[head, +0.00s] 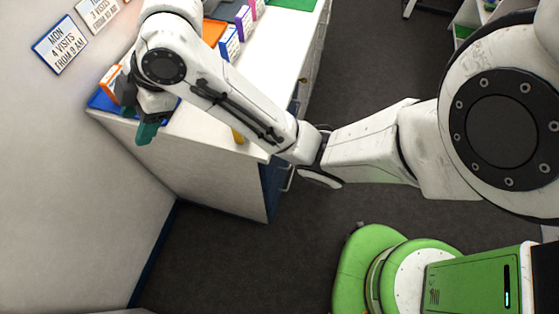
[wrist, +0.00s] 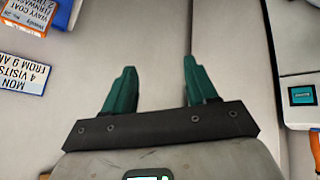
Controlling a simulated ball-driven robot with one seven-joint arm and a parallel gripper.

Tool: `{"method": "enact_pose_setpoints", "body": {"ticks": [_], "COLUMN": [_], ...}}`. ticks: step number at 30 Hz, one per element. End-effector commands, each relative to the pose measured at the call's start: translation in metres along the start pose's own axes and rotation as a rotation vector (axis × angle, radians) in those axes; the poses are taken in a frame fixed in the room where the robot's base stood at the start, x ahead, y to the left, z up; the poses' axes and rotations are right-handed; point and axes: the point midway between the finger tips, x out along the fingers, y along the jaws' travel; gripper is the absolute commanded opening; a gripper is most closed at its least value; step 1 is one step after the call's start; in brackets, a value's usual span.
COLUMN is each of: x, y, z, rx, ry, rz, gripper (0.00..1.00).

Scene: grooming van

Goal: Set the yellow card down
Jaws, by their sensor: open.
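My gripper (wrist: 160,72) is open in the wrist view, its two teal fingers apart with nothing between them. In the head view my gripper (head: 148,131) hangs at the left end of the white counter (head: 192,135), by its front edge. A small yellow thing (head: 238,136) shows at the counter's front edge, mostly hidden behind my arm. I cannot tell whether it is the yellow card. No yellow card shows clearly in either view.
An orange-edged card (head: 108,82) stands by a blue tray (head: 101,102) at the counter's left end. Blue, purple and pink cards stand farther back, near an orange tray (head: 213,33). A wall sign (head: 60,45) hangs at left. The floor (head: 240,260) before the counter is clear.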

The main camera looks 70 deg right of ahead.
Motion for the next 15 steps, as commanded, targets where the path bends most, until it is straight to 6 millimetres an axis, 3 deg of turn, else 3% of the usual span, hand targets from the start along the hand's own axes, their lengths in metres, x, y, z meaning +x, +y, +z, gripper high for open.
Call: {"method": "enact_pose_setpoints", "body": {"ticks": [4,8,12,15], "x": [0.038,0.067,0.083,0.08], "y": [-0.043,-0.089,-0.147,-0.182], "z": [0.012,0.051,0.118,0.171], "rx": [0.295,0.544,0.769,0.88], "ry": [0.026,-0.046,-0.21,-0.345], "rz": [-0.025,-0.04,-0.023,0.021], "gripper": [0.57,0.57,0.57,0.57]}}
